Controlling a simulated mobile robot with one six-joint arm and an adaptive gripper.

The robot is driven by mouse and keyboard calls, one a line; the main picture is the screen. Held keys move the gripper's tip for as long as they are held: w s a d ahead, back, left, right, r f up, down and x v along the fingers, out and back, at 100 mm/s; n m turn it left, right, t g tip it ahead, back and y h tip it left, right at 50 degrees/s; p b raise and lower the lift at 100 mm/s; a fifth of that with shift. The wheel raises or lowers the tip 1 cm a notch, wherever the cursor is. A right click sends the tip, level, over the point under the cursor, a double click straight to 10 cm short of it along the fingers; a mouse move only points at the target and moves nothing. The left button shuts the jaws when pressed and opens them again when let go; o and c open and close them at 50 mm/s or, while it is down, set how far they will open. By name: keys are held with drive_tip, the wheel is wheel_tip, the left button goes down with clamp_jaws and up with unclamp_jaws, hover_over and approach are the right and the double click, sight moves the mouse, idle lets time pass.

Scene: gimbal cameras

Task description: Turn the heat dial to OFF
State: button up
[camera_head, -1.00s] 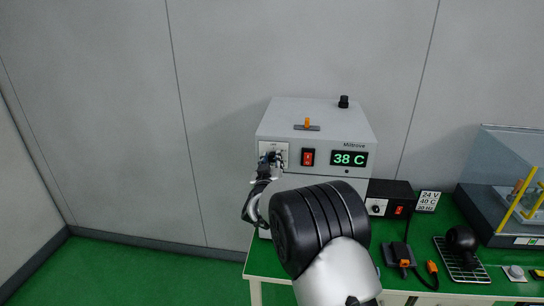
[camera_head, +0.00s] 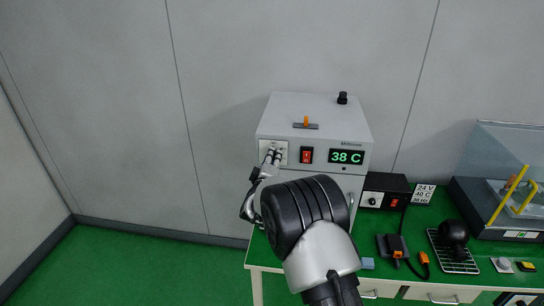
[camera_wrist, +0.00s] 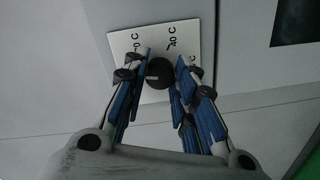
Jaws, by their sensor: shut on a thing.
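The heat dial is a round black knob (camera_wrist: 158,72) on a white label plate (camera_wrist: 152,38) in the wrist view. The plate carries temperature marks, partly covered by my fingers; I cannot read an OFF mark there. My gripper (camera_wrist: 160,74) has one blue-padded finger on each side of the knob and is shut on it. In the head view, my gripper (camera_head: 272,157) reaches the plate (camera_head: 266,144) at the left of the grey oven front (camera_head: 320,126), and the fingers mostly hide the knob. The green display (camera_head: 346,157) reads 38 C.
A red rocker switch (camera_head: 307,155) sits just right of the dial plate. An orange lever (camera_head: 306,122) and a black knob (camera_head: 342,98) are on the oven top. A small black box (camera_head: 385,190) stands to the right on the green bench. Open floor lies left.

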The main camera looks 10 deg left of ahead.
drive_tip(key=shift+n+p, duration=0.45)
drive_tip(key=shift+n, duration=0.65)
drive_tip(key=o, duration=1.1)
drive_tip(key=shift+c, duration=0.2)
drive_tip(key=shift+s, duration=0.15)
drive_tip(key=s, duration=1.1)
drive_tip(key=shift+s+a+r, duration=0.25)
drive_tip(key=shift+s+a, duration=0.1)
drive_tip(key=shift+a, duration=0.05)
